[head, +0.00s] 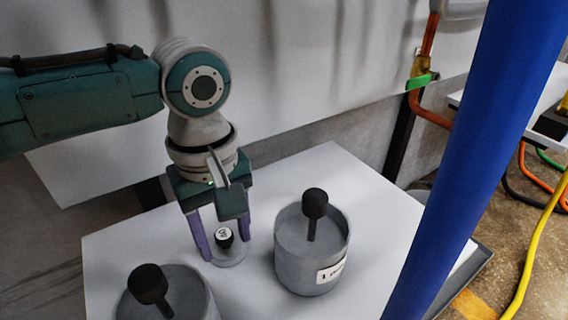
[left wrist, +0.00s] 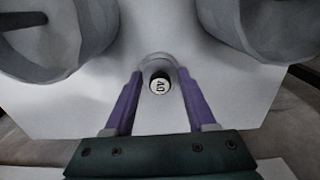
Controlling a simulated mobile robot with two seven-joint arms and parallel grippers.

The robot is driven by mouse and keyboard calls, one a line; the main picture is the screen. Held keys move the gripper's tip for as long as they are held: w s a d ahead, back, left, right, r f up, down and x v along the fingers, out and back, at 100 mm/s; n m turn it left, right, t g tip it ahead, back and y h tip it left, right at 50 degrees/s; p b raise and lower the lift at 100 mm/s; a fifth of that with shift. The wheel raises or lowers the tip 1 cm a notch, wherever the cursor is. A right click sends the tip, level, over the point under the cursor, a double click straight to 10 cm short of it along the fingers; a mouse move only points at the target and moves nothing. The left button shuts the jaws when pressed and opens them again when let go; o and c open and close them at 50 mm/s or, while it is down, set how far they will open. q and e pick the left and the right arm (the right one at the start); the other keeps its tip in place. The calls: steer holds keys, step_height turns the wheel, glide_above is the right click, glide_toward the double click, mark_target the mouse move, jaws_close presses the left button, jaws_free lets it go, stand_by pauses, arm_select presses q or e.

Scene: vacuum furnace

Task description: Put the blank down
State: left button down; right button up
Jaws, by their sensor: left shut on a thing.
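The blank (head: 224,236) is a small black cylinder with a white, marked top. My left gripper (head: 225,248) points down over the table, its two purple fingers shut on the blank. In the left wrist view the blank (left wrist: 159,86) sits between the fingertips (left wrist: 159,76), its white top facing the camera. A flat round grey piece (head: 232,258) lies on the table under the fingertips. Its rim (left wrist: 160,58) shows beyond the blank in the left wrist view. I cannot tell whether the blank touches it. My right gripper is not in view.
The white table (head: 118,245) carries two grey round pots with black-knobbed rods: one at right (head: 312,265), labelled, and one at front left (head: 185,292). Both are close to the gripper. A blue post (head: 480,130) crosses the right side. A yellow hose (head: 530,255) lies on the floor.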

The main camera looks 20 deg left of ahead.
arm_select(q)
steer(key=shift+f, duration=0.1)
steer(key=shift+c, duration=1.1)
jaws_free()
